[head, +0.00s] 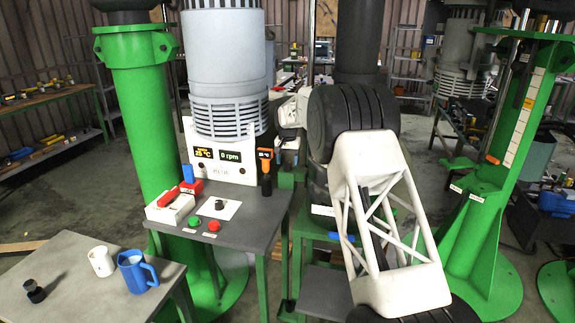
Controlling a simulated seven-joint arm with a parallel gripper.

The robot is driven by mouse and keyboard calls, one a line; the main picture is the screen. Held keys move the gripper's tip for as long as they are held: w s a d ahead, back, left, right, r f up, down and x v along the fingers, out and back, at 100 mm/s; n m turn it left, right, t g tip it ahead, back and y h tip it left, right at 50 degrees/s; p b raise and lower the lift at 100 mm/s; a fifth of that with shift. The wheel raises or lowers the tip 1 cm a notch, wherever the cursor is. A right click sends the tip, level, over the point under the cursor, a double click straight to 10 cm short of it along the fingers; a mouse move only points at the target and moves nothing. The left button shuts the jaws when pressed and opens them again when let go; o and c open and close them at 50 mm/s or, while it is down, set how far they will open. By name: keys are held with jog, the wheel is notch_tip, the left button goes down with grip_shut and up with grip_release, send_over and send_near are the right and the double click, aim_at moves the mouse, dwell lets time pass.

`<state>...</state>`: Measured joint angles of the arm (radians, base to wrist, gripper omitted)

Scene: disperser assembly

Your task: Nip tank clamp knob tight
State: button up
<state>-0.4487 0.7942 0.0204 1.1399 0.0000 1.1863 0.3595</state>
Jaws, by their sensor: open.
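My arm's large black joint and white lattice link fill the right middle of the head view. Past the joint, the white end of my arm with my gripper (289,138) shows small, left of the joint and right of the control panel. It is open, and I see nothing between its fingers; the fingertips are hard to make out. A blue handle (341,236) sticks out left of my lattice link, by the green stand; I cannot tell whether it is the tank clamp knob. The tank and its clamp are largely hidden behind my arm.
A grey control table (225,250) with a red switch, green and red buttons and an rpm display (229,156) stands left of my arm. A white mug (101,261), a blue mug (137,272) and a black knob-like part (35,291) are on the front-left table. Green columns (145,130) flank the workspace.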

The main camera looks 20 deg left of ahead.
aim_at(288, 164)
jog(key=shift+r, duration=2.8)
